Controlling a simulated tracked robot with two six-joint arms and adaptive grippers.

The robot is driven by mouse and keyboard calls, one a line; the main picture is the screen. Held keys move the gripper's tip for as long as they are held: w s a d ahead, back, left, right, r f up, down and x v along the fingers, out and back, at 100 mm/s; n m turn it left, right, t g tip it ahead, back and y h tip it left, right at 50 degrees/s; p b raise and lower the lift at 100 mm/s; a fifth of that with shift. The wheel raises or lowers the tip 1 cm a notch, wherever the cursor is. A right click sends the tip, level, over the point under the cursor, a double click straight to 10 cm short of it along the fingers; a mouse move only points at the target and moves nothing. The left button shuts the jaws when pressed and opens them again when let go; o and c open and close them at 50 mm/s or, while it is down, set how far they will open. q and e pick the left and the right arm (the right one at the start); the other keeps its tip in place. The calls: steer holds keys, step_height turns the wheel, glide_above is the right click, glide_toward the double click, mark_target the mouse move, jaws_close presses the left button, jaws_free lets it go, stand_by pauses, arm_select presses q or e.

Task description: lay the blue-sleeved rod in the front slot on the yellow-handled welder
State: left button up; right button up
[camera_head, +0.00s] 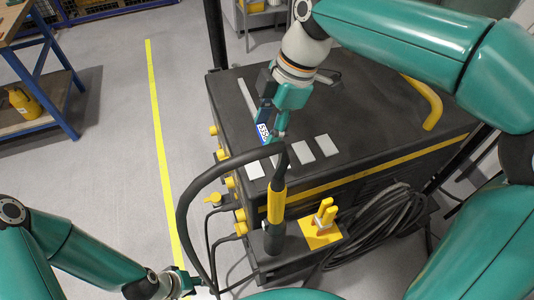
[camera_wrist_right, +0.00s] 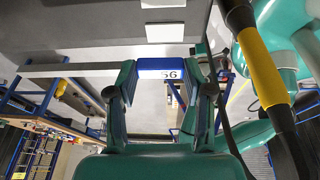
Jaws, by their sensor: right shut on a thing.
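The blue-sleeved rod is held between the two fingers of my right gripper (camera_wrist_right: 166,84). Its blue sleeve (camera_wrist_right: 150,64) has a white label, and a grey bar (camera_wrist_right: 75,70) runs out to the left in the right wrist view. In the head view the label shows at my right gripper (camera_head: 273,120), above the welder's left side. The welder (camera_head: 370,130) is a dark box with a curved yellow handle (camera_head: 427,100) at its right. I cannot make out its front slot. My left gripper (camera_head: 176,284) is at the bottom left, away from the welder; its fingers are unclear.
A torch with a yellow grip (camera_head: 277,203) and a looping black hose stands in front of the welder. A yellow block (camera_head: 320,230) and coiled cable (camera_head: 385,222) are beside it. Pale plates (camera_head: 303,152) mark the welder's top.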

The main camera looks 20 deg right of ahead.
mark_target(264, 164)
step_height(264, 164, down, 9)
steer(key=shift+r, duration=0.1)
steer(key=o, duration=1)
steer(key=shift+r, duration=0.1)
steer(key=v, duration=1.2)
